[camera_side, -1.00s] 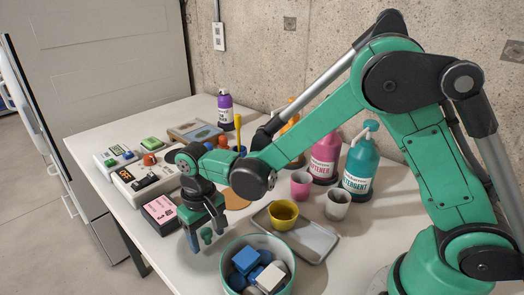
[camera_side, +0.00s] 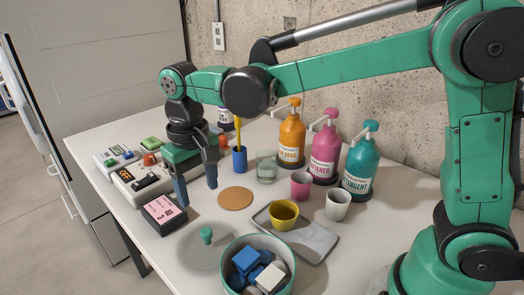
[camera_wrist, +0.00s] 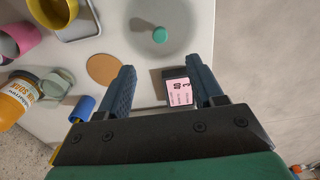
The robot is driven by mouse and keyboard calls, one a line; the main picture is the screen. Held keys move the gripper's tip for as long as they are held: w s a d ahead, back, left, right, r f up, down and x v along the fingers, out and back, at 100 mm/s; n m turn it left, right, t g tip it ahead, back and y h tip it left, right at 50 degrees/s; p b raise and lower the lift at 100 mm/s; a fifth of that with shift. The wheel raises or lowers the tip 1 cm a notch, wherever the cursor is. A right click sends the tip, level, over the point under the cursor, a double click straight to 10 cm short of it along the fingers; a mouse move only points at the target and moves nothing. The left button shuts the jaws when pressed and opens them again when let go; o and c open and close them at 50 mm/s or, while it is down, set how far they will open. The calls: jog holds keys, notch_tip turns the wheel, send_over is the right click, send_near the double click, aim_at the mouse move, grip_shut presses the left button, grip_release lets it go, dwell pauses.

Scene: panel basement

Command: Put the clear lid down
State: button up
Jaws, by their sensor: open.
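The clear lid (camera_side: 196,254), a see-through disc with a green knob (camera_side: 206,235), lies on the white table to the left of the bucket of blocks. In the wrist view the lid (camera_wrist: 185,32) shows as a faint round shape around its green knob (camera_wrist: 160,35). My gripper (camera_side: 198,194) is open and empty above the table, behind the lid and apart from it. In the wrist view my gripper's two fingers (camera_wrist: 163,85) stand wide apart, with the pink-topped black box seen between them.
The bucket (camera_side: 226,262) stands right of the lid. A black box (camera_side: 163,214) lies near the left edge. A cork coaster (camera_side: 235,199), a tray (camera_side: 315,253) with a yellow cup, more cups and pump bottles (camera_side: 325,152) stand rightward. Panel devices (camera_side: 127,178) line the left.

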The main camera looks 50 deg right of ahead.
jog(key=s+d+t, duration=0.7)
jog(key=s+d, duration=0.1)
jog(key=d, duration=0.3)
jog(key=shift+s+d+r, duration=0.15)
jog(key=shift+d+r, duration=0.1)
jog(key=shift+r, duration=0.05)
